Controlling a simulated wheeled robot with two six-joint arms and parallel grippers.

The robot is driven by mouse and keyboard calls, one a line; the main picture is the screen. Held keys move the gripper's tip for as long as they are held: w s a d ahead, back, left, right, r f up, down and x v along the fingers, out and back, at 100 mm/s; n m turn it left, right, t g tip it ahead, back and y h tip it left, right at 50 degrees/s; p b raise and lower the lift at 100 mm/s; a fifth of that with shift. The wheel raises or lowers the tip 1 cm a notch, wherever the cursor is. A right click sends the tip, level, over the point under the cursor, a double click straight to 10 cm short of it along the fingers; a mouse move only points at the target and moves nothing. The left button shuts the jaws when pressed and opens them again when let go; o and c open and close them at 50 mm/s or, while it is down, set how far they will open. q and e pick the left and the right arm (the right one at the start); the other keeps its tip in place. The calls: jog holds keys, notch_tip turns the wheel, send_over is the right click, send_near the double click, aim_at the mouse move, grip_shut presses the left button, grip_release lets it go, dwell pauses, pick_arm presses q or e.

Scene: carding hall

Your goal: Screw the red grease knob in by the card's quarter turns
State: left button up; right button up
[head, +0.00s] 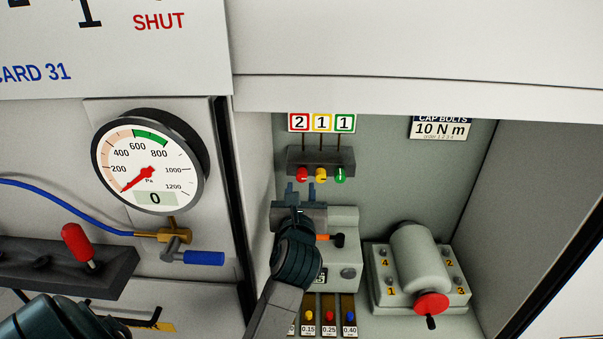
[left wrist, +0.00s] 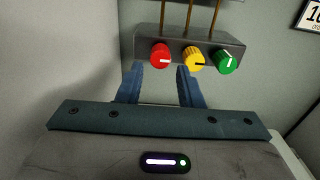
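The red grease knob (head: 303,174) is the left one of three knobs on a dark block (head: 348,157) in the recess; it also shows in the left wrist view (left wrist: 160,56), its white mark pointing right. The yellow knob (left wrist: 193,60) and green knob (left wrist: 226,62) are to its right. The card above (head: 299,123) reads 2 in red, 1 in yellow, 1 in green. My left gripper (head: 297,190) is open and empty; its blue fingertips (left wrist: 159,70) are just short of the red knob, apart from it. My right gripper is out of view.
A grey box with an orange and black lever (head: 348,240) is behind my left arm. A motor-like unit with a red knob (head: 432,304) stands at right. A gauge (head: 150,165) reading 0 and a red-handled lever (head: 77,242) are at left. The recess wall is close left of the knobs.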

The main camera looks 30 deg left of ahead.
aim_at(302, 178)
pick_arm(q)
jog(key=p+x, duration=0.1)
jog(key=x, duration=0.2)
jog(key=shift+r, duration=0.15)
jog(key=shift+w+a+p, duration=0.3)
jog(key=shift+w+p, duration=0.05)
jog(key=shift+w, duration=0.2)
jog(key=shift+w+a, duration=0.2)
jog(key=shift+w, duration=0.1)
jog(key=c, duration=0.7)
jog(key=shift+m, duration=0.4)
